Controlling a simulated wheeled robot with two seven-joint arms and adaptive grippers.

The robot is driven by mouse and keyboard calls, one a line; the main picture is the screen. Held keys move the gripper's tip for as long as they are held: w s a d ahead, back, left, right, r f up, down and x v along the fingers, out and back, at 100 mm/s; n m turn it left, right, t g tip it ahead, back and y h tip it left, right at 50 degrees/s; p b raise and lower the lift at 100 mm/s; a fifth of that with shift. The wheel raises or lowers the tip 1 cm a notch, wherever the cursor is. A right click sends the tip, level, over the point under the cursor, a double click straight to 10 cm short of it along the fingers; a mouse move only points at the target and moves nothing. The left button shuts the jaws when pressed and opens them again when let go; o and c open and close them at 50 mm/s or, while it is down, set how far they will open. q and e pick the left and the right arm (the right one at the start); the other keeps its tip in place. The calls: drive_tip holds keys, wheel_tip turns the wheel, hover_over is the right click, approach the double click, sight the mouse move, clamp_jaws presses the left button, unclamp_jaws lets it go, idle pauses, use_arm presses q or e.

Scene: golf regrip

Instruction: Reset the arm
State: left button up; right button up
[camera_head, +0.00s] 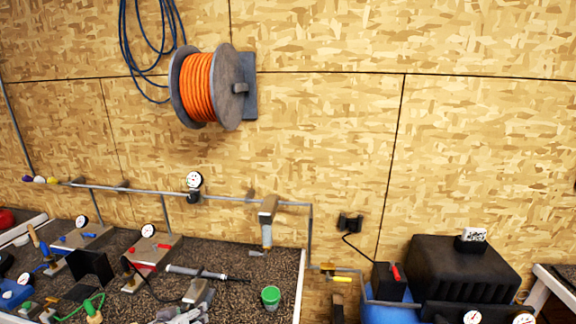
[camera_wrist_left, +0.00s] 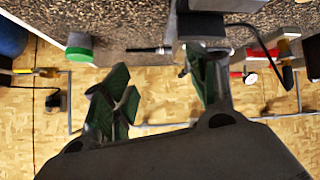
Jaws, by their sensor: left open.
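My left gripper (camera_wrist_left: 160,85) shows in the left wrist view with its two green-padded fingers spread apart and nothing between them. A grey block-shaped device (camera_wrist_left: 203,25) on the bench lies just beyond the right-hand finger, which overlaps it in the picture; I cannot tell whether they touch. In the head view the same device (camera_head: 199,291) stands near the bench's front, and grey parts that look like my left gripper show just below it at the picture's bottom edge. My right gripper is in neither view.
A green-topped cup (camera_head: 271,298) stands right of the device. A grey and black rod-like tool (camera_head: 195,272) lies behind it. Gauges and valves crowd the speckled bench (camera_head: 240,258) to the left. An orange hose reel (camera_head: 212,87) hangs on the wooden wall.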

use_arm(q)
drive_tip(key=s+d+f+m+g, duration=0.2)
drive_tip(key=s+f+g, duration=0.25)
drive_tip(key=s, duration=0.55)
drive_tip(key=s+d+f+m+g, duration=0.25)
drive_tip(key=s+f, duration=0.25)
drive_tip(key=s, duration=0.4)
wheel_tip(320, 180, down, 34)
drive_tip(key=s+f+g+b, duration=0.1)
drive_tip(key=s+b, duration=0.1)
drive_tip(key=s, duration=0.1)
drive_tip(key=s+a+f+b, duration=0.1)
drive_tip(key=s+a+f, duration=0.1)
drive_tip(key=s+f, duration=0.8)
drive_tip(key=s+a+f+g+b, duration=0.1)
drive_tip(key=s+a+f, duration=0.1)
drive_tip(key=s+f, duration=0.9)
drive_tip(key=shift+s, duration=0.55)
